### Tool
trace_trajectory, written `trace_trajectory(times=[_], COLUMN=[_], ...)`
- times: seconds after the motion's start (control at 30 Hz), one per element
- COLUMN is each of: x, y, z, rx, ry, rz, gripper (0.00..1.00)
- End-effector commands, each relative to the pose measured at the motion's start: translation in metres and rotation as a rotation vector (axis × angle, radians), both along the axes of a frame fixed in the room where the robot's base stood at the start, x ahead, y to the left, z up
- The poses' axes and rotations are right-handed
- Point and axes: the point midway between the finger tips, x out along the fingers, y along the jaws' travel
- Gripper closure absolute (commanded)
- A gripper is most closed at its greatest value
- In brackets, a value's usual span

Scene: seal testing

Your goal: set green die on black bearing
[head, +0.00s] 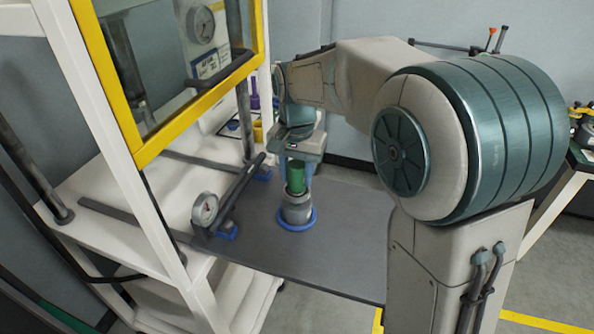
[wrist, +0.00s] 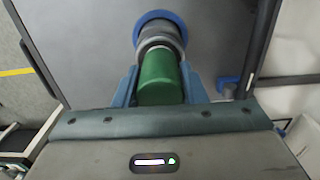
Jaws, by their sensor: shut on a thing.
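The green die (head: 295,177) is an upright green cylinder. My gripper (wrist: 160,78) is shut on it, with one blue finger on each side in the wrist view. Directly below the die stands a grey-to-dark round piece (head: 296,214), which seems to be the black bearing, with a blue ring (head: 297,224) around its foot. In the wrist view the dark piece (wrist: 158,35) shows just beyond the die, with a paler rim near the die's end. The die looks lined up over it. I cannot tell whether they touch, as the die hides part of the top.
The dark grey table top (head: 340,240) is clear right of the blue ring. A dial gauge (head: 205,210) and a dark bar with blue ends lie to the left. A white frame with a yellow-edged window (head: 160,145) rises at the left.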

Motion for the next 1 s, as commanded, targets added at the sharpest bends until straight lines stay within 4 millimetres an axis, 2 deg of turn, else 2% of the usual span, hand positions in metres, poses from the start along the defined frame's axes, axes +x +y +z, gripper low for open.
trace_trajectory(times=[1.0], x=[-0.0002], y=[0.0], z=[-0.0051], rx=[0.0], ry=[0.0], rz=[0.0], gripper=[0.99])
